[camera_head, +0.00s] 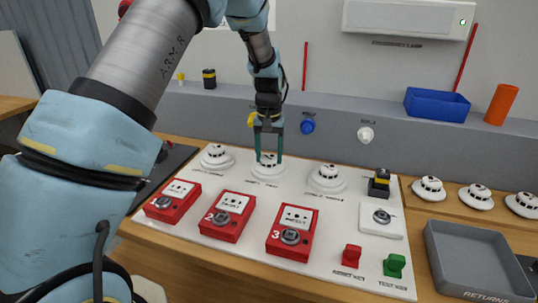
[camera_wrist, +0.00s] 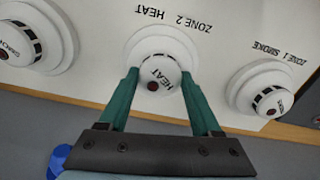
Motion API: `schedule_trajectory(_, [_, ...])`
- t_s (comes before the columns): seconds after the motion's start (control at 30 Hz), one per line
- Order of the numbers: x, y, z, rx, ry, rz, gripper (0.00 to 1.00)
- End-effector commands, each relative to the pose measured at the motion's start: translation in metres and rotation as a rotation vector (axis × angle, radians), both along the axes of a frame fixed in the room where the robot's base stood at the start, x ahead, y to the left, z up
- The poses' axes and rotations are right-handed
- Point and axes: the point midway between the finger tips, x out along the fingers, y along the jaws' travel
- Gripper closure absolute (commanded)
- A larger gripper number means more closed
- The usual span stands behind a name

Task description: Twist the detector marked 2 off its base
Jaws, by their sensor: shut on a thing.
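The zone 2 detector (camera_head: 268,163) is a white round head in the middle of a row of three on the white panel. In the wrist view its head, printed HEAT (camera_wrist: 158,72), sits at its white round base (camera_wrist: 160,34), under the label ZONE 2 HEAT. My gripper (camera_head: 268,157) comes down from above with its two green fingers. In the wrist view the fingers (camera_wrist: 159,82) are shut on opposite sides of the detector. I cannot tell whether the head has turned on its base.
The zone 1 smoke detector (camera_wrist: 272,100) and another detector (camera_head: 327,177) flank it closely. Red call points (camera_head: 228,216) stand in front. Several loose detectors (camera_head: 476,196) lie on the right shelf, behind a grey returns tray (camera_head: 433,250). A blue bin (camera_head: 436,104) sits on the back ledge.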

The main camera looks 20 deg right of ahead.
Motion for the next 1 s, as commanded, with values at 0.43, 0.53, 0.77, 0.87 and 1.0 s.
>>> schedule_trajectory(0.43, [0.0002, -0.0001, 0.0004, -0.001, -0.001, 0.000, 0.95])
schedule_trajectory(0.53, [0.0000, -0.0001, 0.0010, 0.000, 0.000, 0.025, 0.96])
schedule_trajectory(0.77, [-0.0001, -0.0002, 0.0009, 0.001, -0.001, 0.148, 0.96])
schedule_trajectory(0.87, [-0.0001, -0.0002, 0.0004, 0.000, 0.000, 0.169, 0.96])
schedule_trajectory(1.0, [0.0000, -0.0001, 0.0001, 0.000, 0.000, 0.170, 0.96])
